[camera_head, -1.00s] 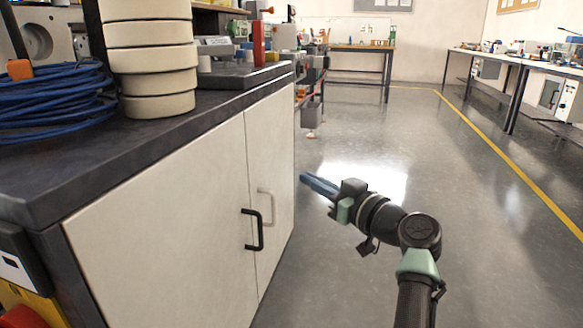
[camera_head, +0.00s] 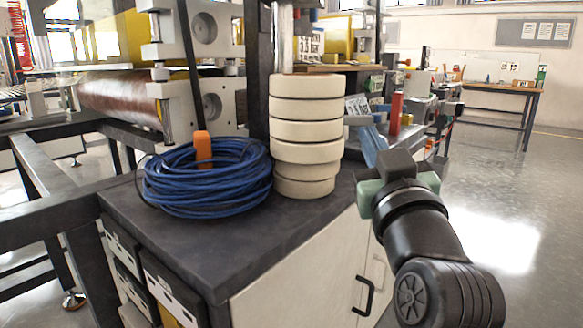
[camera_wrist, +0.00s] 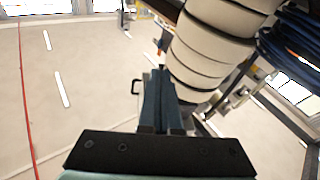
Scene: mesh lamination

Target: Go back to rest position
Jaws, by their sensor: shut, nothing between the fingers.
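My gripper (camera_head: 372,143) is in the head view, raised at the right end of the dark bench top (camera_head: 240,245), just right of a stack of cream tape rolls (camera_head: 305,134). Its blue fingers are shut with nothing between them. In the wrist view the closed fingers (camera_wrist: 161,90) point away from the camera, with the tape rolls (camera_wrist: 212,45) close beside them on the right. I cannot tell whether they touch the rolls.
A coil of blue cable (camera_head: 205,180) with an orange clip lies left of the rolls. The white cabinet (camera_head: 300,285) has a black handle. A red object (camera_head: 396,113) stands behind my gripper. Open floor (camera_head: 500,220) lies to the right.

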